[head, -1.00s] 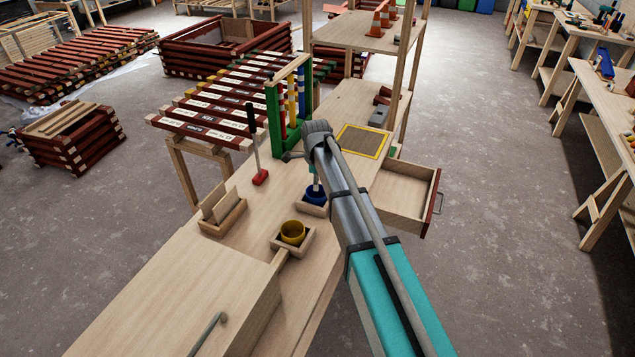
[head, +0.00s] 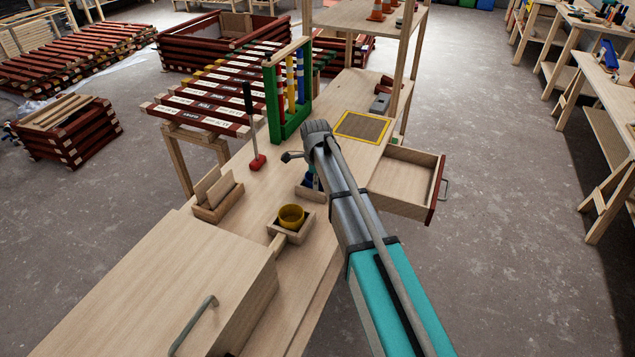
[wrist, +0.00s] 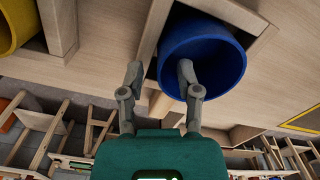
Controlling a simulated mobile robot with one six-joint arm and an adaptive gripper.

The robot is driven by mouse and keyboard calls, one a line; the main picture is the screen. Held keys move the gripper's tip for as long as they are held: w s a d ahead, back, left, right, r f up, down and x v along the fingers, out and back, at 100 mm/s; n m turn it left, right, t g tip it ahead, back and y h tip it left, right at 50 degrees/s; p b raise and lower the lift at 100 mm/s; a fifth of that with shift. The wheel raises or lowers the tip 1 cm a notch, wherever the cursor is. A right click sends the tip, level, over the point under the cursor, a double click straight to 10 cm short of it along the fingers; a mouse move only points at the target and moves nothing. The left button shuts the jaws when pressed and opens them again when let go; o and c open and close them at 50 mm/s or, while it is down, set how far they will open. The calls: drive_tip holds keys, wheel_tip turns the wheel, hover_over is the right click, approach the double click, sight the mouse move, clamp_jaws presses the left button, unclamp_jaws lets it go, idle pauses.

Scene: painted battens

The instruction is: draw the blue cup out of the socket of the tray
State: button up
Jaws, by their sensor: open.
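The blue cup (wrist: 222,62) sits in the socket of a light wooden tray (wrist: 153,30), its open mouth facing the wrist camera. In the head view, my arm hides most of the cup (head: 310,183) and part of its tray (head: 302,193). My gripper (wrist: 160,73) is open at the cup's rim. In the wrist view, its right finger overlaps the cup's mouth and its left finger is outside the cup, to the left. I cannot tell whether either finger touches the wall.
A yellow cup (head: 291,215) sits in a similar wooden holder nearby. A red-based upright tool (head: 257,163), a green frame (head: 274,105) and a slotted wooden block (head: 217,208) stand on the bench. An open drawer (head: 405,180) juts out at the right.

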drive_tip(key=shift+f, duration=0.35)
clamp_jaws()
idle(0.6)
drive_tip(key=shift+r, duration=0.2)
drive_tip(key=shift+r+p, duration=2.25)
drive_tip(key=shift+r, duration=0.2)
drive_tip(key=shift+r+p, duration=1.5)
drive_tip(key=shift+p, duration=0.2)
